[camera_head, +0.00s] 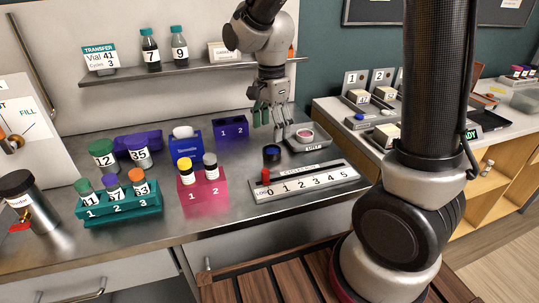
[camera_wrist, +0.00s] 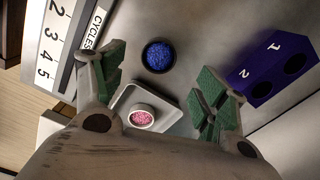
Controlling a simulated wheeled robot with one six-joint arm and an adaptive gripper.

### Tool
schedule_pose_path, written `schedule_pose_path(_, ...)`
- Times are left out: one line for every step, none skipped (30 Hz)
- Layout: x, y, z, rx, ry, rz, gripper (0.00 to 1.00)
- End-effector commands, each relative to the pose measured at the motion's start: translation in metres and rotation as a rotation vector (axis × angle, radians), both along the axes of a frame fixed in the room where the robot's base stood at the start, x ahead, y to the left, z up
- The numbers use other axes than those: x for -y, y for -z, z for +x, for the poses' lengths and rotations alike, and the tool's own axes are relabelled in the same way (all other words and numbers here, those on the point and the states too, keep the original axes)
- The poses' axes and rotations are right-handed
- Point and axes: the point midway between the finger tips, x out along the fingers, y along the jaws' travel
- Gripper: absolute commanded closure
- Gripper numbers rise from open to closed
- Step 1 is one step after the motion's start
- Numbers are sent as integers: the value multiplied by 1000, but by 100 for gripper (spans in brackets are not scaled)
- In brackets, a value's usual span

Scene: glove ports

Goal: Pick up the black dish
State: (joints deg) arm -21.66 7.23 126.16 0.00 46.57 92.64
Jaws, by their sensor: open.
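The black dish (camera_head: 272,157) stands on the grey bench, in front of the blue-purple block and left of the grey unit. In the wrist view the black dish (camera_wrist: 158,73) is round and holds blue granules. My gripper (camera_head: 271,117) is above the bench, behind and above the dish, with its fingers pointing down. In the wrist view my gripper (camera_wrist: 162,62) has its green-padded fingers spread wide, with nothing between the pads. The dish shows near the line between the fingertips, apart from both.
A white dish (camera_wrist: 142,118) of pink granules sits on the grey unit (camera_head: 308,145), close to the black dish. A numbered cycles rail (camera_head: 305,183) lies in front. The two-hole purple block (camera_head: 231,127) is behind left. A pink vial rack (camera_head: 204,193) stands left. A shelf (camera_head: 190,72) is above.

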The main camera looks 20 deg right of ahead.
Motion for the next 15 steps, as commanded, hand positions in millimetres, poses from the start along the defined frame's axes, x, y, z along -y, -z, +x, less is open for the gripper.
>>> schedule_pose_path(0, 7, -1, -4, 0, -1, 27)
schedule_pose_path(0, 11, -1, -4, -1, -1, 27)
schedule_pose_path(0, 16, -1, -4, -1, -1, 27)
schedule_pose_path(0, 20, -1, -5, -2, -2, 27)
schedule_pose_path(0, 24, -1, -4, -2, -1, 27)
schedule_pose_path(0, 29, -2, -4, -2, -1, 27)
schedule_pose_path(0, 34, -2, -4, -3, -1, 27)
schedule_pose_path(-1, 39, -2, -5, -3, -2, 27)
schedule_pose_path(-1, 46, -3, -6, -3, -2, 27)
schedule_pose_path(-1, 51, -2, -5, -3, -2, 27)
schedule_pose_path(-1, 55, -2, -5, -3, -2, 27)
schedule_pose_path(-1, 60, -2, -3, -3, -1, 27)
schedule_pose_path(-1, 62, -2, -3, -3, -1, 27)
schedule_pose_path(-1, 65, -2, -3, -3, -1, 27)
schedule_pose_path(-1, 67, -2, -1, -3, 0, 27)
